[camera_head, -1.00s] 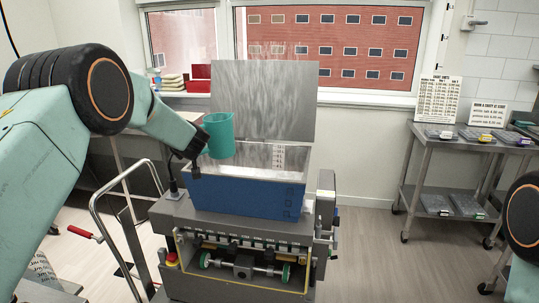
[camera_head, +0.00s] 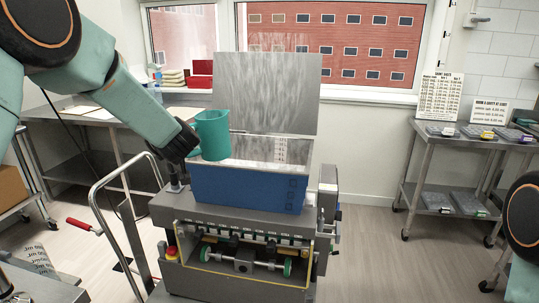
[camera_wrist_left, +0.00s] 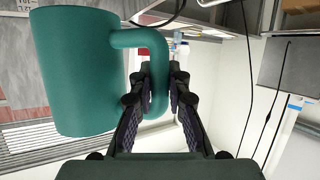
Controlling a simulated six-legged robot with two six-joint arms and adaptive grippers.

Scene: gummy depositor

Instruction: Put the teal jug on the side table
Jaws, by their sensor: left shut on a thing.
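The teal jug (camera_head: 213,136) is upright in the head view, in front of the raised steel lid and at the left part of the blue hopper's opening. My left gripper (camera_head: 190,141) is shut on the jug's handle, at the jug's left side. In the left wrist view the jug (camera_wrist_left: 78,75) fills the left part, and its handle lies between the two fingers of my left gripper (camera_wrist_left: 160,85). My right gripper is out of view. I cannot tell which table is the side table.
The depositor with its blue hopper (camera_head: 245,190) and raised lid (camera_head: 266,95) stands in the middle. A steel table (camera_head: 60,113) runs along the back left. A steel cart (camera_head: 455,150) with trays stands at the right. A push handle (camera_head: 92,200) rises at the left front.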

